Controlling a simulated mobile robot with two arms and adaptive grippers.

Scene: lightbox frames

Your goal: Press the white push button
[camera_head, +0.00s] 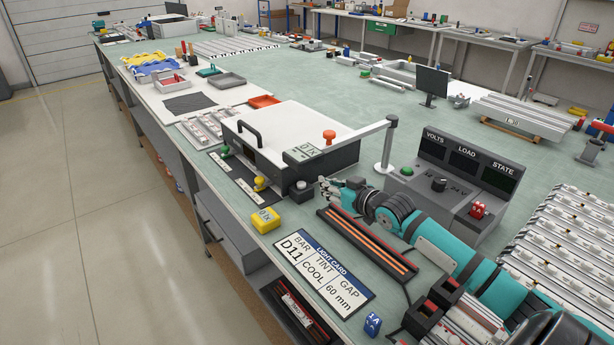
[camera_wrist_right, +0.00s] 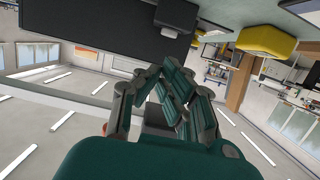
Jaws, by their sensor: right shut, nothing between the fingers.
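The white push button (camera_head: 302,184) sits on top of a small dark box (camera_head: 302,194) on the bench, in front of the large white-topped case. In the right wrist view the dark box (camera_wrist_right: 178,13) appears at the top edge, with its pale button (camera_wrist_right: 166,31) facing down in the picture. My right gripper (camera_head: 325,187) is shut and empty, just to the right of the button box in the head view; a small gap seems to separate them. In the right wrist view its fingers (camera_wrist_right: 172,85) come together. My left gripper is not in view.
A yellow block (camera_head: 265,220) stands left of the button box. A slotted dark tray (camera_head: 366,243) and the light card (camera_head: 322,275) lie in front. A grey console (camera_head: 455,185) is to the right, and a post with an arm (camera_head: 388,147) stands behind.

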